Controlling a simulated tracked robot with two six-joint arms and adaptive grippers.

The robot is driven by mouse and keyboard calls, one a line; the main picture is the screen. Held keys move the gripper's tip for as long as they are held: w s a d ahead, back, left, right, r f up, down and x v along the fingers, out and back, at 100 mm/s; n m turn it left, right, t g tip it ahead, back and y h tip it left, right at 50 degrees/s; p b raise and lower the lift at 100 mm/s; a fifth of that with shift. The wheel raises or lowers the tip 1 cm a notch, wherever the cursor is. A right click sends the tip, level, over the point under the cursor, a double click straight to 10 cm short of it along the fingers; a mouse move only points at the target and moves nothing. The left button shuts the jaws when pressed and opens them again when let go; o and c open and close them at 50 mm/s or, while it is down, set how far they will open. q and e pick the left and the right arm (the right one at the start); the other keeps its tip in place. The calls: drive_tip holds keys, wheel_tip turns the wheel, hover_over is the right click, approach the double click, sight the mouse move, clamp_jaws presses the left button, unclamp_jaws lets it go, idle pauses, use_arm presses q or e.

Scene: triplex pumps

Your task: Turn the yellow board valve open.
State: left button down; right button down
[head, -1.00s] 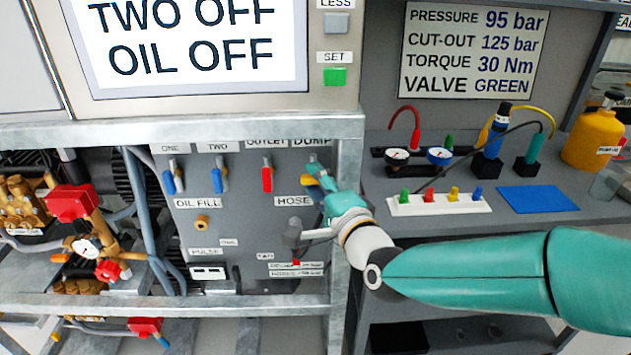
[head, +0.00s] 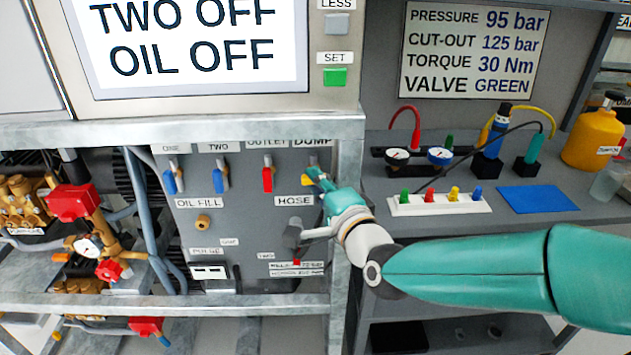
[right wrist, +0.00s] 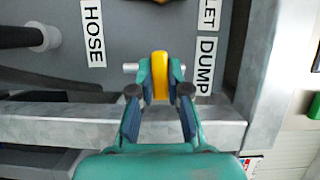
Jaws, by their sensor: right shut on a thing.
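The yellow board valve handle (head: 307,180) is on the grey board under the DUMP label, at the board's upper right. My right gripper (head: 316,176) is at it, with its fingers covering part of the handle in the head view. The right wrist view shows the yellow handle (right wrist: 160,76) between the two teal fingers of the right gripper (right wrist: 160,72), which is shut on it. A short metal stem shows on either side of the handle there. My left gripper is not in view.
Blue valve handles (head: 169,181) and a red one (head: 267,178) hang to the left on the same board. A dark hose fitting (head: 293,232) projects below the gripper. A metal frame post (head: 345,170) stands just right of the board. A bench (head: 540,225) holds several tools further right.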

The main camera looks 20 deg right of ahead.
drive_tip(key=shift+a+n+g+h+p, duration=0.1)
drive_tip(key=shift+n+g+h+p, duration=0.8)
drive_tip(key=shift+n+p, duration=1.85)
drive_tip(key=shift+a+n+g+h+p, duration=0.1)
drive_tip(key=shift+n+g+h+p, duration=1.15)
drive_tip(key=shift+p, duration=2.65)
drive_tip(key=shift+n+g+h+p, duration=0.35)
drive_tip(key=shift+n+h+p, duration=0.2)
drive_tip(key=shift+n+p, duration=2.35)
drive_tip(key=shift+m+p, duration=0.3)
drive_tip(key=shift+p, duration=0.1)
drive_tip(key=c, duration=1.1)
unclamp_jaws()
drive_tip(key=shift+r, duration=0.1)
drive_tip(key=shift+c, duration=0.2)
